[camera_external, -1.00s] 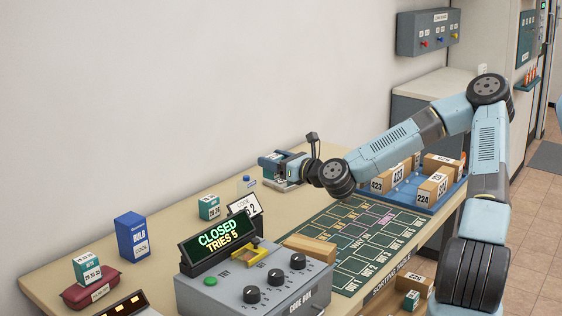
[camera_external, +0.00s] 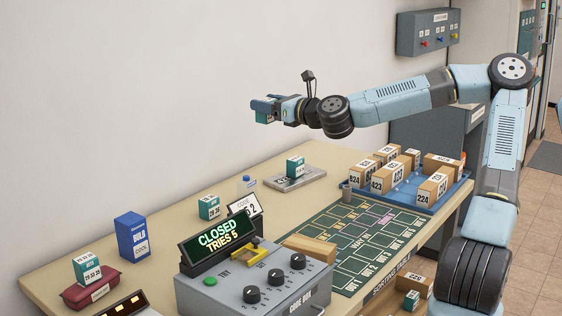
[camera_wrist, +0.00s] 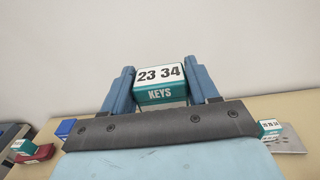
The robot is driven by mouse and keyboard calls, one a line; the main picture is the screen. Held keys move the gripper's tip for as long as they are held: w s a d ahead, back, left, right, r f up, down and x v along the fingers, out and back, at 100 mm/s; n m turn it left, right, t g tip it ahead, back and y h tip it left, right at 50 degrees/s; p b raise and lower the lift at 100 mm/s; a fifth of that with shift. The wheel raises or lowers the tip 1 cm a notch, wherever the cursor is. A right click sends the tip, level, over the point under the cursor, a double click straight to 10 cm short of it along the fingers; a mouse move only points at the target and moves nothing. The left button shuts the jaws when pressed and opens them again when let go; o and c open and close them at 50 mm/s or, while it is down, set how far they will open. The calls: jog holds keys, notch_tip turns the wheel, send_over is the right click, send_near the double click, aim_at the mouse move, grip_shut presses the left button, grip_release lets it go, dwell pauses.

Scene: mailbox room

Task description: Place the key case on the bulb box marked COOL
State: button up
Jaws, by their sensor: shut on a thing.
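My gripper (camera_external: 266,109) is shut on a teal key case (camera_wrist: 161,90) with a white top reading "23 34" and a front reading "KEYS". It holds the case high above the back of the table, between both blue fingers in the wrist view. In the outside view the held case (camera_external: 263,116) is mostly covered by the fingers. The blue bulb box (camera_external: 131,238) stands upright at the table's left, well away from my gripper. Its small white label seems to read COOL. It also shows at the left of the wrist view (camera_wrist: 65,128).
Other teal cases stand on a grey plate (camera_external: 310,178), on the bare table (camera_external: 209,208) and on a maroon block (camera_external: 91,295). A bottle (camera_external: 246,186), a code card, the grey code box (camera_external: 250,290) and a blue parcel tray (camera_external: 425,205) are around. The bulb box's top is clear.

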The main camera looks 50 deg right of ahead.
jog(key=shift+w+a+f+y, duration=0.2)
jog(key=shift+a+y, duration=0.1)
jog(key=shift+a, duration=0.1)
jog(key=w+a+f+n+g+y, duration=0.1)
jog(key=a+n+y, duration=0.25)
jog(key=a, duration=0.45)
jog(key=w+a+f+n+g+y, duration=0.2)
jog(key=a+y, duration=0.3)
jog(key=a, duration=0.3)
jog(key=s+a+r+n+g+y, duration=0.2)
jog(key=a+n+g+y, duration=0.2)
jog(key=a, duration=0.5)
jog(key=s+a+r+n+g+y, duration=0.2)
jog(key=a+n+g+y, duration=0.15)
jog(key=a, duration=0.55)
send_over(131, 218)
jog(key=s, duration=0.1)
jog(key=shift+g, duration=0.35)
notch_tip(131, 218, down, 13)
jog(key=shift+d+f, duration=0.15)
jog(key=shift+f, duration=0.05)
jog(key=shift+w+f, duration=0.4)
jog(key=shift+f, duration=0.15)
notch_tip(131, 218, down, 4)
jog(key=shift+w+r, duration=0.15)
jog(key=shift+r, duration=0.1)
